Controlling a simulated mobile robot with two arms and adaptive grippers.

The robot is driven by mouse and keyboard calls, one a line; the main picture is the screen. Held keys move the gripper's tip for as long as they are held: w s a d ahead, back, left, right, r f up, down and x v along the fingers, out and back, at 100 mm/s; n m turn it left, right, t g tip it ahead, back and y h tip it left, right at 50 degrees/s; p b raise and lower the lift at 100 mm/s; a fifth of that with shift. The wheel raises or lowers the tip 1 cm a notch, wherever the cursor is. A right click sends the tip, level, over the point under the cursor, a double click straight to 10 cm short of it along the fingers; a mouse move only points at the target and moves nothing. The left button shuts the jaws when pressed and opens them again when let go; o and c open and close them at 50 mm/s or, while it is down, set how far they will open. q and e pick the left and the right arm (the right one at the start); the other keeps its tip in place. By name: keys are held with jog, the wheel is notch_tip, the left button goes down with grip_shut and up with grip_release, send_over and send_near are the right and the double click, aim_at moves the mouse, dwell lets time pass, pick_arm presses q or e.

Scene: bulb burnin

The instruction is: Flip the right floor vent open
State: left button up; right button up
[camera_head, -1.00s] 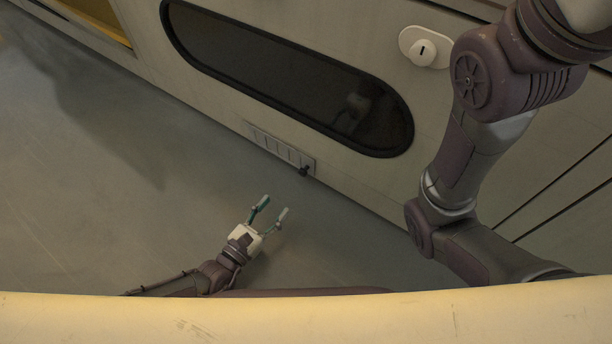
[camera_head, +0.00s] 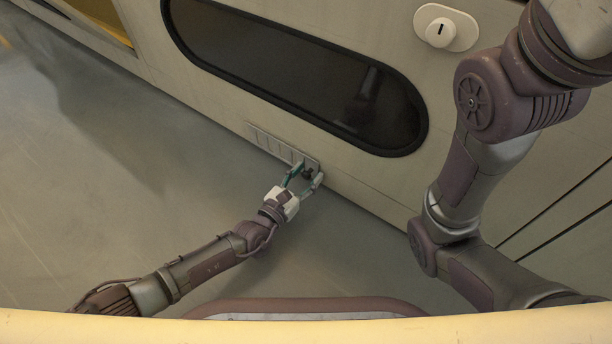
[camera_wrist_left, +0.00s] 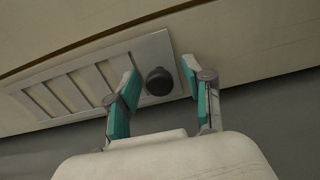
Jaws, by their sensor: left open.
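The floor vent (camera_head: 272,143) is a pale slatted panel low on the cabinet wall, just above the floor. A dark round knob (camera_head: 308,174) sits at its right end. In the left wrist view the vent (camera_wrist_left: 75,82) slants across the upper left, and the knob (camera_wrist_left: 159,81) shows between my fingers. My left gripper (camera_head: 304,177) is open, with one finger on each side of the knob. I cannot tell whether either finger touches it. The vent looks flat against the wall. My right arm shows at the right, but its gripper is out of view.
A dark oval window (camera_head: 300,75) with a black rim is set in the wall above the vent. The grey floor (camera_head: 120,190) to the left is clear.

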pick_arm(q)
grip_shut()
jog(key=shift+w+a, duration=0.8)
jog(key=shift+a, duration=0.3)
grip_release()
jog(key=v, duration=1.2)
